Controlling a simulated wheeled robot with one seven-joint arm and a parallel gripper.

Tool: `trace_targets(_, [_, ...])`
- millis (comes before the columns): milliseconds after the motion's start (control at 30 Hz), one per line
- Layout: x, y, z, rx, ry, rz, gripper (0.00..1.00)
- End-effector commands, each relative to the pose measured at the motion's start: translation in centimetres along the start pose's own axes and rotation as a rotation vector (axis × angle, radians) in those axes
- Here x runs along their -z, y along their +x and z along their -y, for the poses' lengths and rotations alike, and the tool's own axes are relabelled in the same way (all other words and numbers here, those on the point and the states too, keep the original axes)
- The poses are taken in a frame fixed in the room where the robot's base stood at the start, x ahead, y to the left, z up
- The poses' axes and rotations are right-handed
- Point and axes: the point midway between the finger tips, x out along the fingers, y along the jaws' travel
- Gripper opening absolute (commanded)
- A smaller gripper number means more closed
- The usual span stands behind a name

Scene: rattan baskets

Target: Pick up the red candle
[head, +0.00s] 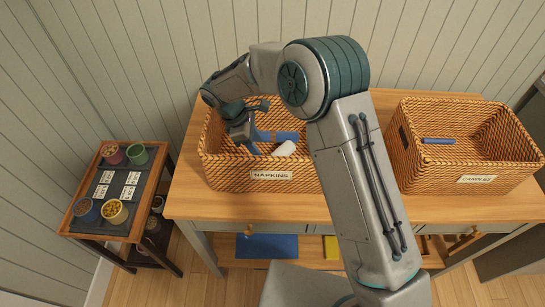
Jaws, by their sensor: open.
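I cannot make out a red candle in the head view; it may be hidden by my arm or the basket walls. My gripper (246,137) is open, low over the left part of the rattan basket labelled NAPKINS (225,174). In that basket, a white cylinder (285,149) lies tilted near the front wall, and a blue item (284,136) lies behind it, close to my gripper. My arm hides the basket's right part. The rattan basket labelled CANDLES (431,178) stands to the right, with a blue stick-like item (438,141) inside.
Both baskets stand on a wooden table (195,205). A small side table (71,229) at left holds a dark red container (111,153), a green one (137,154), others and label cards. A blue item (267,247) lies on the shelf below.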

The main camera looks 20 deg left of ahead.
Motion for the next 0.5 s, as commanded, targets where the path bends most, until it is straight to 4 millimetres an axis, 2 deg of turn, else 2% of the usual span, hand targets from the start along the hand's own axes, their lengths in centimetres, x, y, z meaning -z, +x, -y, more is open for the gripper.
trace_targets(100, [-0.1,1.3,0.0,0.001,0.001,0.001,0.45])
trace_targets(267, [-0.3,2.2,-0.1,0.002,0.002,0.001,0.45])
trace_targets(500, [-0.9,5.7,-0.3,0.004,0.001,0.001,0.45])
